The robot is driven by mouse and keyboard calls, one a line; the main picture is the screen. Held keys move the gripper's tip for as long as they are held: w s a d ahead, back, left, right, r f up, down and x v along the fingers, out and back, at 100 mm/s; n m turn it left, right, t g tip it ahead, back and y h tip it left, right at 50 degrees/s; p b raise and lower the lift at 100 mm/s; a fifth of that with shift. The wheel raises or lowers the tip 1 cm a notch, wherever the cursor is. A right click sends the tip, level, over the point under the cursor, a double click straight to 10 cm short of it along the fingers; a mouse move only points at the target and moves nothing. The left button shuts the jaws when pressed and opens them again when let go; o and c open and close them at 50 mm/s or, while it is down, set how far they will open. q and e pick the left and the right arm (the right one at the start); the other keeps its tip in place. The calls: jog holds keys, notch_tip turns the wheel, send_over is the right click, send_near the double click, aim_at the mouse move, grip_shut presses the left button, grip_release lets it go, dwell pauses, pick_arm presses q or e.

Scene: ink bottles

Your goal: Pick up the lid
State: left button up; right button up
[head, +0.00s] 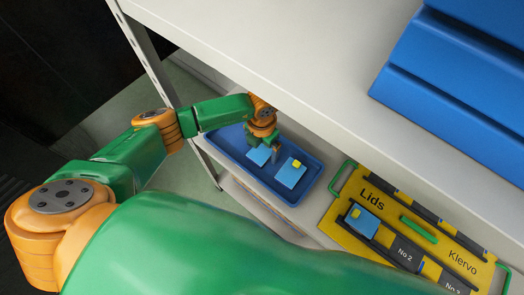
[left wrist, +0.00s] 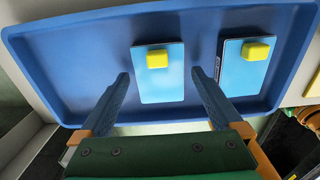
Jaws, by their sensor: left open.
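Two light blue square lids with yellow knobs lie in a blue tray (head: 233,138). One lid (head: 259,155) is partly hidden behind my left gripper (head: 272,150) in the head view. The other lid (head: 291,175) lies to its right. In the left wrist view, my left gripper (left wrist: 160,76) is open and empty. Its fingers appear on either side of the left-hand lid (left wrist: 160,86), apart from its edges in the picture. The right-hand lid (left wrist: 242,74) is just beyond the right finger. My right gripper is not in view.
A yellow board (head: 342,236) marked "Lids" and "Klervo" lies right of the tray, with green handles and another blue lid (head: 366,224) on it. A pale shelf (head: 290,60) overhangs the tray from above. A blue ribbed object (head: 455,85) sits on that shelf.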

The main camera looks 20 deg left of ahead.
pick_arm(q)
grip_shut()
